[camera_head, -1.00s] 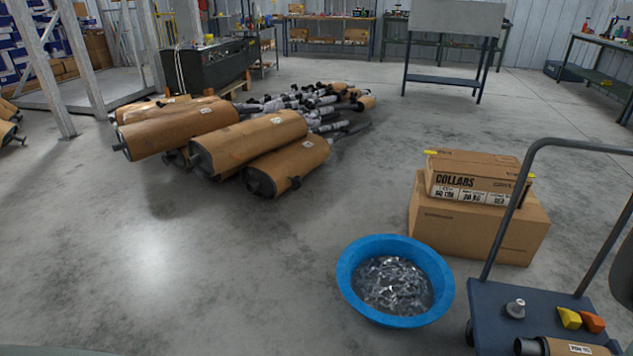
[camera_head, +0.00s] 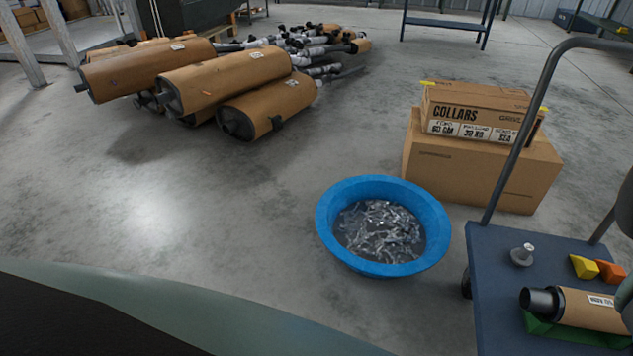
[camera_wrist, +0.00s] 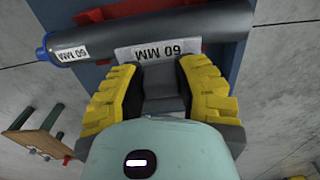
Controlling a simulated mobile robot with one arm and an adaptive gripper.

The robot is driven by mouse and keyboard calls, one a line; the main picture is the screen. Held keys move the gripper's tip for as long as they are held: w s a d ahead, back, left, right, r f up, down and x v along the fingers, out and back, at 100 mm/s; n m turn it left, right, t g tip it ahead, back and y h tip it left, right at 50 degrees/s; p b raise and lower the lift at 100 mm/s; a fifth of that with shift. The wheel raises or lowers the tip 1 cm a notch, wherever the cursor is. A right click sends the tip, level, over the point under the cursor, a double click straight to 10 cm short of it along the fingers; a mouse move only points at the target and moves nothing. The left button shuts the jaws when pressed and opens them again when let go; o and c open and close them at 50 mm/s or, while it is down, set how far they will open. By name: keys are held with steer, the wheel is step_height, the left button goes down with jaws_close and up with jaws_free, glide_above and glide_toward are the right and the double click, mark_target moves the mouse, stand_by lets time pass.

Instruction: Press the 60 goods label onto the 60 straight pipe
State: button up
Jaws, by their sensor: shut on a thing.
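In the wrist view, my gripper (camera_wrist: 162,66) has yellow ribbed fingers and is shut on a white goods label (camera_wrist: 158,50) that reads 60 MM upside down. A dark grey straight pipe (camera_wrist: 220,28) lies across the top of the view, with a blue left end and its own small white 60 MM tag (camera_wrist: 68,53). The held label overlaps the lower side of the pipe in this view. I cannot tell whether they touch. Neither my gripper nor this pipe shows in the head view.
Red supports (camera_wrist: 90,16) on a blue surface lie behind the pipe. In the head view, a blue basin (camera_head: 335,230) of metal pieces, boxes (camera_head: 480,165) and a blue cart (camera_head: 495,300) with a muffler (camera_head: 590,310) stand at right. Wrapped mufflers (camera_head: 225,80) lie at upper left. Floor between is clear.

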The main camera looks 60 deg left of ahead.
steer(key=shift+s+f+b, duration=0.1)
steer(key=shift+f+b, duration=0.65)
steer(key=shift+f, duration=0.1)
step_height(320, 180, down, 6)
steer(key=b, duration=0.5)
steer(key=shift+r, duration=0.25)
steer(key=shift+f+b, duration=0.45)
steer(key=shift+b, duration=0.2)
steer(key=shift+r, duration=0.1)
steer(key=shift+c, duration=0.3)
steer(key=shift+r+p, duration=0.45)
steer(key=shift+f+b, duration=0.55)
steer(key=shift+b, duration=0.05)
steer(key=shift+r, duration=0.1)
stand_by(0.6)
